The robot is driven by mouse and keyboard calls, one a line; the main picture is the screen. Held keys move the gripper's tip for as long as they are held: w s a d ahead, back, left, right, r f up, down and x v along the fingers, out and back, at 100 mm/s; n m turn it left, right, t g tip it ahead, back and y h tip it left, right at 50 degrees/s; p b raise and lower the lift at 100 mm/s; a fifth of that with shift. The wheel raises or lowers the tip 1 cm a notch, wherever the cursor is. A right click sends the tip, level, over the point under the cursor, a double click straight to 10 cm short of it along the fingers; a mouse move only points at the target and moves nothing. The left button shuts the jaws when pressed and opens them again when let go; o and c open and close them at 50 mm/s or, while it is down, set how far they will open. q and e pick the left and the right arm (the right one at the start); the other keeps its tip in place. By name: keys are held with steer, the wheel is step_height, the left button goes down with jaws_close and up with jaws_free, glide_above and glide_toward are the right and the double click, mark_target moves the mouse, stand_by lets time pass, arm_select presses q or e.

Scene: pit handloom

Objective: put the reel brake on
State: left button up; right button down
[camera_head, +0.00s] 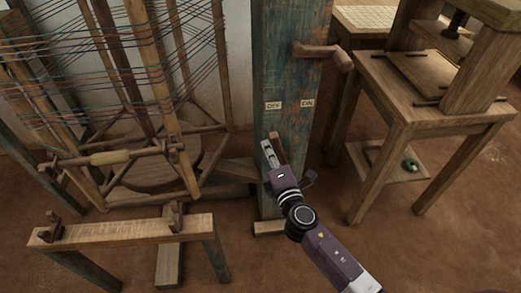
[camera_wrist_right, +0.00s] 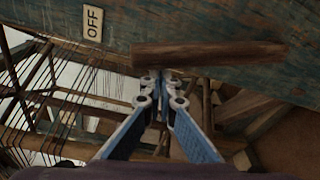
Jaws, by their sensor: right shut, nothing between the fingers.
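A blue-green wooden post (camera_head: 287,75) carries a small OFF label (camera_head: 273,105) on the left and an ON label (camera_head: 307,104) on the right. A brown wooden lever (camera_head: 277,143) lies on the post below the labels, partly covered by my gripper. In the right wrist view the lever (camera_wrist_right: 210,54) runs along the post, close to the OFF label (camera_wrist_right: 93,23). My right gripper (camera_head: 266,146) is shut and empty beside the lever. Its fingertips (camera_wrist_right: 162,76) are close to the lever's edge; I cannot tell whether they touch. My left gripper is out of view.
A wooden crank handle (camera_head: 325,53) sticks out high on the post. The reel frame (camera_head: 160,110) with coloured threads stands at left, behind a low wooden bench (camera_head: 120,231). A wooden table (camera_head: 440,105) stands at right. Bare brown floor (camera_head: 440,245) lies in front.

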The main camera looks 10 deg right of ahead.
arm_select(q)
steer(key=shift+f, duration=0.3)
arm_select(e)
steer(key=shift+d, duration=0.25)
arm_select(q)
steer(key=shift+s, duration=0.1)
arm_select(e)
steer(key=shift+d, duration=0.1)
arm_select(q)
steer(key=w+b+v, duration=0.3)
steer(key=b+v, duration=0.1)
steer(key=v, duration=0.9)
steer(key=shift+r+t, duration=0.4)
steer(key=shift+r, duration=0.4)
arm_select(e)
steer(key=d+r+m+t, duration=0.1)
steer(key=d+m, duration=0.6)
steer(key=d, duration=0.2)
steer(key=shift+d, duration=0.35)
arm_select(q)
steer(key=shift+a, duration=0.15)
arm_select(e)
steer(key=shift+d, duration=0.1)
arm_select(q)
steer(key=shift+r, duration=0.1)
arm_select(e)
steer(key=shift+r, duration=0.15)
